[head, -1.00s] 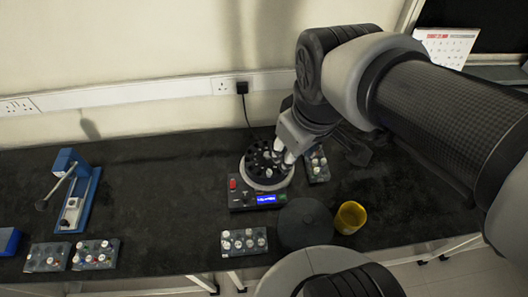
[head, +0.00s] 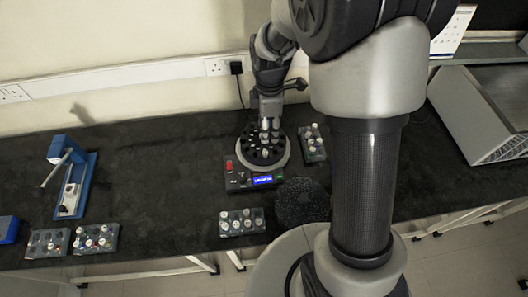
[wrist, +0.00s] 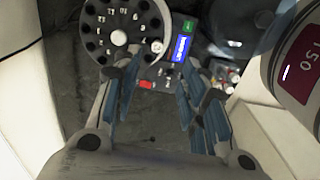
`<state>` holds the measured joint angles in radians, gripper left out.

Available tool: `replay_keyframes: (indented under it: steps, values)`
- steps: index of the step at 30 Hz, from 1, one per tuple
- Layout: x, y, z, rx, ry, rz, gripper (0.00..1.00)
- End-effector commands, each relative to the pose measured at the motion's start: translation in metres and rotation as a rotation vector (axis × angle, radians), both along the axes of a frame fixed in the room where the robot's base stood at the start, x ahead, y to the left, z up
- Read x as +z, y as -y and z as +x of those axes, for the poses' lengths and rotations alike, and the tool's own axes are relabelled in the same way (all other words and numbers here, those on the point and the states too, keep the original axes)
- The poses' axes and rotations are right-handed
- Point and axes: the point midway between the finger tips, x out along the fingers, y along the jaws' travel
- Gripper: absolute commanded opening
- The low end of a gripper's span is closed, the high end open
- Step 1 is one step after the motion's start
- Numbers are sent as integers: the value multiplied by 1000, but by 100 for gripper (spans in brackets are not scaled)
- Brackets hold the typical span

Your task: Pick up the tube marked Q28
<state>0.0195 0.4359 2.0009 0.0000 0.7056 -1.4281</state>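The centrifuge rotor (head: 250,158) is a black disc with a ring of holes, and it also shows in the wrist view (wrist: 97,28). A pale round spot is visible on it there. My gripper (head: 269,130) is over the back part of the rotor in the head view. In the wrist view my gripper (wrist: 163,85) has its fingers spread apart, with nothing seen between them. Capped tubes stand in a rack (head: 312,143) right of the centrifuge and a rack (head: 242,222) in front of it. No marking Q28 is readable, so I cannot tell which tube bears it.
The centrifuge front has a lit blue display (head: 263,180). A dark round lid (head: 303,202) lies to its right. Two more racks (head: 48,243) (head: 96,240) and a blue device (head: 72,188) stand at the left. The bench between them and the centrifuge is clear.

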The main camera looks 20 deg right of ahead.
Motion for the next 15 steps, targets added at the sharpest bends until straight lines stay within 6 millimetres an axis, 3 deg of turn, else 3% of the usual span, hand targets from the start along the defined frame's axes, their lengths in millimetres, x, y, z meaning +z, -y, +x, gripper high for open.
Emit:
replay_keyframes:
  steps: [1,6,15]
  values:
    - [-16,0,-1,0,-5,0,40]
    - [-50,0,0,-1,-3,0,40]
    - [-74,-1,0,-1,0,0,40]
